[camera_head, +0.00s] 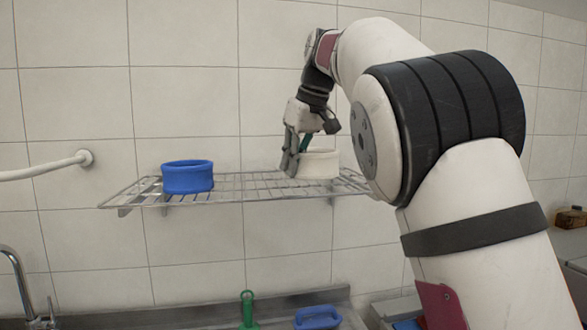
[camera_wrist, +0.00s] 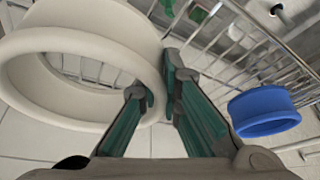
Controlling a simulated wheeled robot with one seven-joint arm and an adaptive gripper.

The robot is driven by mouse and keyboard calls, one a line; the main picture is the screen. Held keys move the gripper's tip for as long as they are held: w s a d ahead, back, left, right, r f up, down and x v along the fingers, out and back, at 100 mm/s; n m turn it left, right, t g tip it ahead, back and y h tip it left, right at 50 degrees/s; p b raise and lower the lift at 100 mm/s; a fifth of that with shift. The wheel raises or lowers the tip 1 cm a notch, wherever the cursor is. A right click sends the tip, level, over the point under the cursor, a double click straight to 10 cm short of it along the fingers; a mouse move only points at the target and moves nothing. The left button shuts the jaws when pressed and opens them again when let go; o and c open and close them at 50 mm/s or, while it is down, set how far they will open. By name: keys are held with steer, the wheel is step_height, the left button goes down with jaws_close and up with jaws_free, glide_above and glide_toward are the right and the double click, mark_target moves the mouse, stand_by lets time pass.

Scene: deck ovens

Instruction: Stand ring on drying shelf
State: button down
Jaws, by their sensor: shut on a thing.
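A white ring (camera_head: 319,164) is at the right part of the wire drying shelf (camera_head: 250,186), upright with its opening facing up. My gripper (camera_head: 290,163) is shut on the ring's wall, one finger inside and one outside. In the wrist view the ring (camera_wrist: 85,42) fills the upper left, and my gripper (camera_wrist: 158,90) has its green-padded fingers on either side of its rim. The ring's base appears at the level of the shelf wires; whether it bears its weight there I cannot tell. My arm hides the shelf's right end.
A blue ring (camera_head: 187,177) stands on the shelf's left part; it also shows in the wrist view (camera_wrist: 263,110). Bare wires lie between the two rings. A white wall rail (camera_head: 45,168) is at left. Below are a tap (camera_head: 18,275), a green-handled tool (camera_head: 248,308) and a blue-handled item (camera_head: 317,317).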

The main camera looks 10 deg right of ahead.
steer(key=shift+f, duration=0.9)
steer(key=shift+f, duration=0.1)
steer(key=c, duration=1.8)
jaws_free()
steer(key=shift+v, duration=6.1)
